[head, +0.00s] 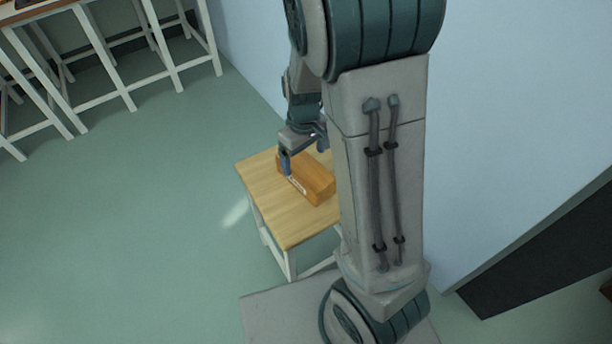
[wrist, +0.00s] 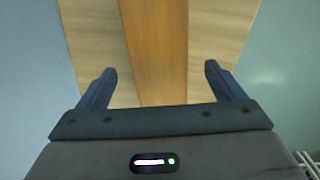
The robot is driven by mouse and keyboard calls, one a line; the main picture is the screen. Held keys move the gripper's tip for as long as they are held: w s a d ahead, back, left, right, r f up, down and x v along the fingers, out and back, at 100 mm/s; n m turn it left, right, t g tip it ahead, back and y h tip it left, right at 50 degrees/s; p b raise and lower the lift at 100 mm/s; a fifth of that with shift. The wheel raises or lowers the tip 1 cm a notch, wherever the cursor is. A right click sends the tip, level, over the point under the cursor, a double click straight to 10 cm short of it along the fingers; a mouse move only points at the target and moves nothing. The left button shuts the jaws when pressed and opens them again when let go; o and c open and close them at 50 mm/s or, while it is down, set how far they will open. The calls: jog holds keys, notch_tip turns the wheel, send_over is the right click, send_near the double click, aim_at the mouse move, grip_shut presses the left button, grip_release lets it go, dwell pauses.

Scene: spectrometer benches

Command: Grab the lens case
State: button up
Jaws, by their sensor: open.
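The lens case is an orange-brown wooden box (head: 312,181) with a pale label on its side, lying on a small table (head: 285,228) in the head view. In the wrist view the case (wrist: 156,45) runs as a long brown band up the middle of the picture. My gripper (head: 303,162) is over the case in the head view, with one finger beside the labelled side. In the wrist view my gripper (wrist: 158,80) is open, with one finger on each side of the case and a gap to it on both sides. My arm hides part of the table.
The small table has a pale wood top and white legs and stands by a light blue wall (head: 500,130). White-legged benches (head: 110,60) stand at the upper left. The green floor (head: 110,230) left of the table is clear. A dark panel (head: 540,245) is at the right.

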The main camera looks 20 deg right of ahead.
aim_at(305, 166)
notch_tip(305, 166, down, 6)
jog(key=shift+d+f+b, duration=0.1)
jog(key=shift+f+b, duration=0.15)
jog(key=shift+b, duration=0.9)
jog(key=shift+r, duration=0.1)
jog(key=c, duration=1.2)
jog(key=shift+c, duration=0.4)
jog(key=shift+r, duration=0.1)
